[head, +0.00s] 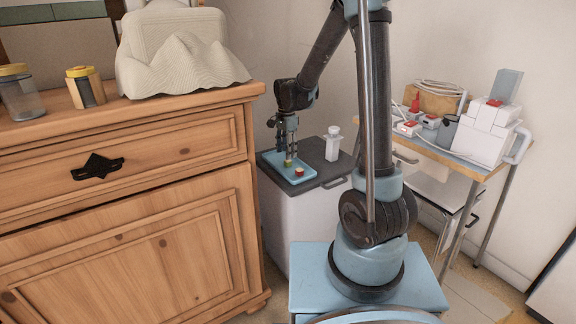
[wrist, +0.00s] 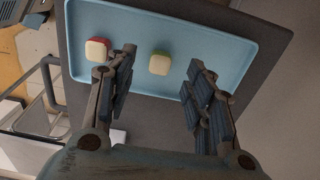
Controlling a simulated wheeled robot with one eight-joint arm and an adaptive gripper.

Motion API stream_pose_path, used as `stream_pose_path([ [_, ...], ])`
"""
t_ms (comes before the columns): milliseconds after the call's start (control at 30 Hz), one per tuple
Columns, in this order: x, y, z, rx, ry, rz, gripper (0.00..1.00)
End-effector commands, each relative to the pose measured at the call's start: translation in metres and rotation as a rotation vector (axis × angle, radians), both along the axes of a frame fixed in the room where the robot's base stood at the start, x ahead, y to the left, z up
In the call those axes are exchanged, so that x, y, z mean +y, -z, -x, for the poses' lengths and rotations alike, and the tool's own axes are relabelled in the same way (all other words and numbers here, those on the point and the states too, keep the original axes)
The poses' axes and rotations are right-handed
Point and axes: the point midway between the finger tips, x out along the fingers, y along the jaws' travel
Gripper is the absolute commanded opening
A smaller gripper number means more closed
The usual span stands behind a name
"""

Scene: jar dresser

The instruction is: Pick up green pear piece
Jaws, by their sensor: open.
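The green pear piece (wrist: 160,63) is a small block with a pale top and green sides. It lies on a light blue tray (wrist: 235,35). In the head view the piece (head: 288,162) shows right below my gripper (head: 287,152). In the wrist view my gripper (wrist: 160,92) is open, and the piece lies between the lines of its two fingers, a little beyond the fingertips. Nothing is held. I cannot tell the exact height of the fingertips above the tray.
A red-sided piece with a pale top (wrist: 97,49) lies on the tray to the left, close to the left finger; it also shows in the head view (head: 299,172). A white bottle (head: 333,143) stands on the dark cabinet top (head: 318,158). A wooden dresser (head: 130,170) stands at left.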

Motion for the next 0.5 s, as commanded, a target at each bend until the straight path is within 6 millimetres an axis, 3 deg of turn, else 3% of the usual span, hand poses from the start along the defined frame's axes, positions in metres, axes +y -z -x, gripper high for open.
stream_pose_path([
  [300,0.0,0.037,-0.003,0.0,0.0,0.0,0.48],
  [500,-0.001,0.047,-0.003,0.0,0.0,0.0,0.48],
])
